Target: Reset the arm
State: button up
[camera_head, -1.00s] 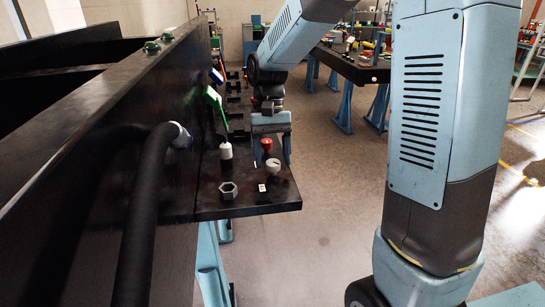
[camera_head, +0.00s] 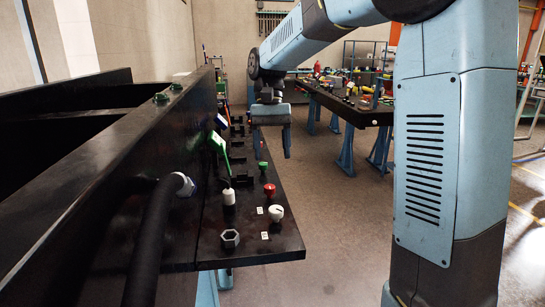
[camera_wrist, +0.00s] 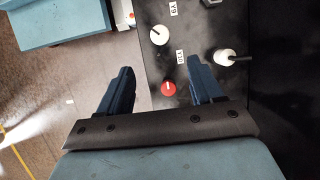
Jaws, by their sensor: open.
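My gripper (camera_head: 271,142) hangs fingers-down from my blue arm, beyond the near knobs of the black panel ledge (camera_head: 275,245) in the head view. In the wrist view my gripper (camera_wrist: 162,72) is open, its dark fingers apart, with nothing held between them. A red knob (camera_wrist: 168,89) and a white knob (camera_wrist: 159,35) show below the fingers, apart from them as far as I can tell. The head view also shows the red knob (camera_head: 269,189), the white knob (camera_head: 276,212) and a green knob (camera_head: 263,167).
A thick black hose (camera_head: 150,240) ends at a fitting (camera_head: 182,185) on the upright black wall at left. A hex nut (camera_head: 230,238) and a white-capped fitting (camera_head: 229,198) are on the ledge. A cluttered table (camera_head: 350,108) stands behind; the floor between is open.

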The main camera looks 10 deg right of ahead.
jog(key=s+d+t, duration=0.5)
jog(key=s+d, duration=0.1)
jog(key=s, duration=0.4)
jog(key=s+d+t, duration=0.5)
jog(key=s+d, duration=0.2)
jog(key=s, duration=0.3)
jog(key=shift+s+d, duration=0.3)
jog(key=shift+s, duration=0.05)
jog(key=shift+w, duration=0.1)
jog(key=shift+c, duration=0.5)
dwell(1.2)
